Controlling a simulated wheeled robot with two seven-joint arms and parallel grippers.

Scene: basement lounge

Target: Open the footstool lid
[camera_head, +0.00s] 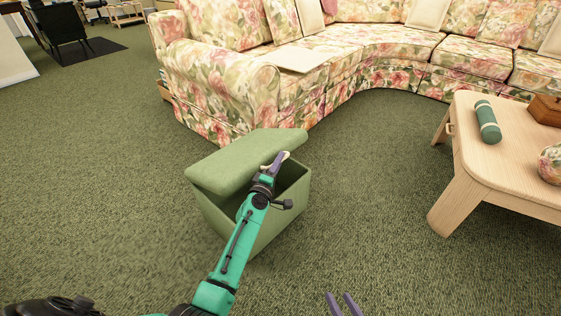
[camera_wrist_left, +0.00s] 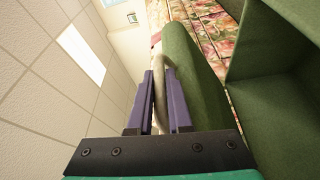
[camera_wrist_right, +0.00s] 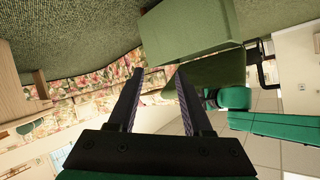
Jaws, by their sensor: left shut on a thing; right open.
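The green footstool (camera_head: 250,236) stands on the carpet with its lid (camera_head: 225,165) partly raised and tilted, leaving a dark gap at its right side. My left gripper (camera_head: 274,163) is at the lid's right edge. In the left wrist view its fingers are shut on a pale loop (camera_wrist_left: 168,68) at the edge of the green lid (camera_wrist_left: 195,80). My right gripper (camera_head: 343,303) is open and empty, low in the head view and apart from the footstool. The right wrist view also shows the footstool (camera_wrist_right: 190,28) beyond its spread fingers.
A floral sofa (camera_head: 215,85) stands close behind the footstool, with a flat pale board (camera_head: 297,59) on its seat. A wooden table (camera_head: 500,165) on the right holds a green cylinder (camera_head: 487,121). Carpet is clear to the left and between footstool and table.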

